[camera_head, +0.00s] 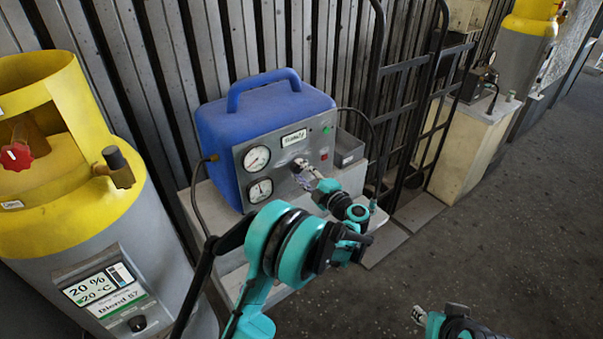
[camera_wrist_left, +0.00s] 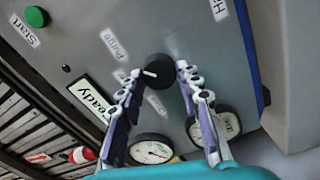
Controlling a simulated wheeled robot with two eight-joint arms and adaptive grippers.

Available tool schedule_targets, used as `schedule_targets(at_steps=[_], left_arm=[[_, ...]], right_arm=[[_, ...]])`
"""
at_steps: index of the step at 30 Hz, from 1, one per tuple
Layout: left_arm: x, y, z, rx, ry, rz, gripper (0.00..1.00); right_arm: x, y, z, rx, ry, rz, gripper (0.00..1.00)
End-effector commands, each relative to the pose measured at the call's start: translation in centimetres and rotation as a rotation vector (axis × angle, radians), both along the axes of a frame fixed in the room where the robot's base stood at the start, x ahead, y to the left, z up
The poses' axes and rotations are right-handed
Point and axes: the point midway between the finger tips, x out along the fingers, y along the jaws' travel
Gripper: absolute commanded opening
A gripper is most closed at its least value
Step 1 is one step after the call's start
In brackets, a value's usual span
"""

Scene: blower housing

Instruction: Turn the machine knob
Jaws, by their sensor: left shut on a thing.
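The blue machine (camera_head: 262,108) has a grey front panel (camera_head: 315,138) with gauges, a label display, a green button and a red switch. My left gripper (camera_head: 304,171) reaches the middle of this panel and covers the knob in the head view. In the left wrist view the black round knob (camera_wrist_left: 158,70), with a white pointer line, sits between the two fingertips of my left gripper (camera_wrist_left: 155,76), which is shut on it. My right gripper (camera_head: 419,315) is low at the right, away from the machine; its fingers are too small to judge.
A yellow and grey tank (camera_head: 150,240) with a red valve knob (camera_head: 16,156) stands at the left. A black hand truck (camera_head: 405,110) and a beige cabinet (camera_head: 462,150) stand to the right of the machine. The floor (camera_head: 500,240) at the right is clear.

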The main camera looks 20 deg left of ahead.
Motion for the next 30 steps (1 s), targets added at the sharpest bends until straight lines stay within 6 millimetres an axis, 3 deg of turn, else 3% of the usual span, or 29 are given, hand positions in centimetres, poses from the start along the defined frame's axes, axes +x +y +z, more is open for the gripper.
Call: schedule_targets(at_steps=[12, 30], left_arm=[[0.01, -0.01, 0.00, 0.125, 0.161, 0.000, 0.05], [0.00, 0.00, 0.00, 0.146, 0.189, 0.000, 0.06]], right_arm=[[0.00, 0.00, -0.16, 0.000, 0.000, 0.000, 0.40], [0.00, 0.00, -0.19, 0.000, 0.000, 0.000, 0.40]])
